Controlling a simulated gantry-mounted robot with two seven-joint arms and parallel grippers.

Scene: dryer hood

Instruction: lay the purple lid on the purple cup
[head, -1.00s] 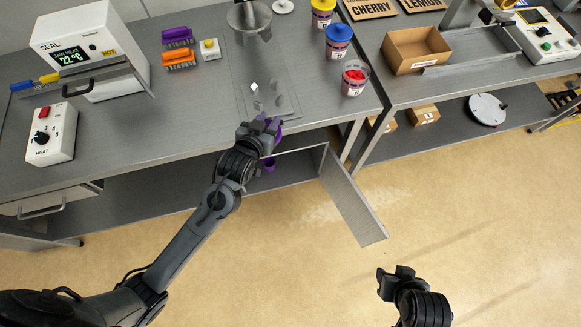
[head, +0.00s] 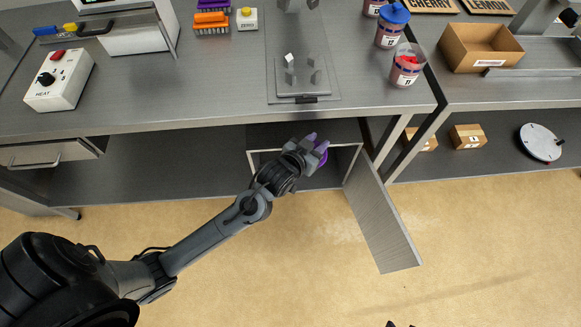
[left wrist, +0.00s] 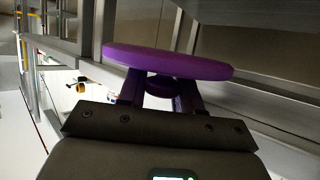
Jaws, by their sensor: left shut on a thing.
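The purple lid (left wrist: 165,60) is a flat disc seen nearly edge-on in the left wrist view. My left gripper (left wrist: 160,92) is shut on the knob under it. In the head view the left gripper (head: 309,144) is at the open cabinet below the counter, with purple (head: 322,154) showing at its fingertips, which looks like the lid. I cannot make out the purple cup separately; the gripper and lid may hide it. Only a dark tip of my right gripper (head: 398,324) shows at the bottom edge of the head view.
The open cabinet (head: 250,160) sits under the counter, its door (head: 383,225) swung out to the right. The counter edge (head: 200,124) is above the gripper. The floor in front is clear.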

